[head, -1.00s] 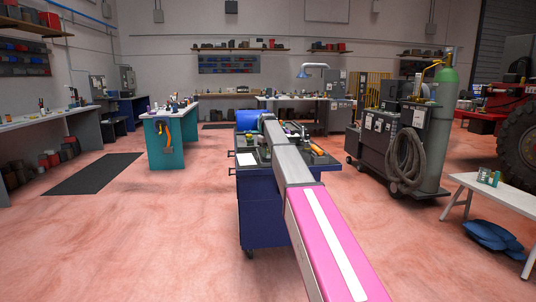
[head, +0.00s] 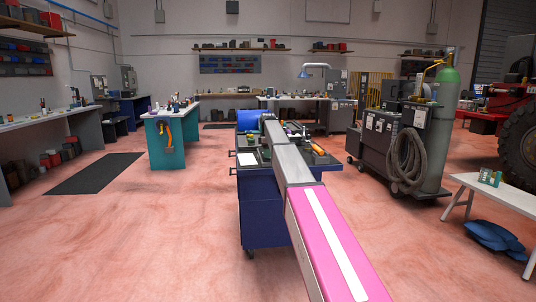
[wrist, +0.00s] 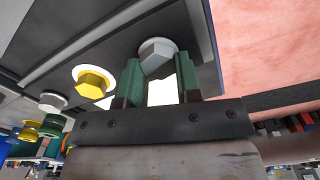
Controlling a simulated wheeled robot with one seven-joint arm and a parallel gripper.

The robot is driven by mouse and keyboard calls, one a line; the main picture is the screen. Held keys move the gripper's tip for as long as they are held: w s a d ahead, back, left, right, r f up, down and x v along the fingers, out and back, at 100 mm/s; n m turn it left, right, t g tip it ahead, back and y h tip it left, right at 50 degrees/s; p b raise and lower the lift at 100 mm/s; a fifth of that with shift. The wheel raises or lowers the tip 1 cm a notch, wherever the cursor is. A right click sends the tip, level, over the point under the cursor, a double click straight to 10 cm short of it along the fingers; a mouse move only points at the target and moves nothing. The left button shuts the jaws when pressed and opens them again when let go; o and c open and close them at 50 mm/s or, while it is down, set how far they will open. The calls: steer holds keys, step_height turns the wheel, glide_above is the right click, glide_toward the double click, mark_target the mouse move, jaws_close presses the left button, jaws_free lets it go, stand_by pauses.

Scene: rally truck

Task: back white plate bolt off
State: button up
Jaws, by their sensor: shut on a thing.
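In the wrist view, my gripper (wrist: 160,82) has its two green fingers on either side of a grey-white hex bolt (wrist: 157,54). It is shut on this bolt, whose pale round flange lies against or close to a dark grey panel (wrist: 110,40). I cannot tell whether the bolt is still seated. A yellow hex bolt (wrist: 93,82) with a white flange is just left of the fingers. Another white bolt (wrist: 52,101) is farther left. In the head view, my arm hides the gripper and the bolts at the blue cart (head: 265,215).
The cart top holds small tools, including an orange-handled one (head: 317,149). A welding cart with a green cylinder (head: 446,120) stands to the right. A white bench (head: 500,193) is at the far right. The floor left of the cart is clear.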

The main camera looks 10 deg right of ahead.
steer(key=shift+s+f+n, duration=0.25)
steer(key=shift+f+n, duration=0.05)
steer(key=shift+n, duration=0.4)
steer(key=o, duration=0.9)
steer(key=shift+f, duration=0.1)
steer(key=shift+w+r, duration=0.15)
steer(key=shift+r, duration=0.15)
steer(key=shift+r, duration=0.25)
step_height(320, 180, up, 10)
steer(key=shift+r, duration=0.1)
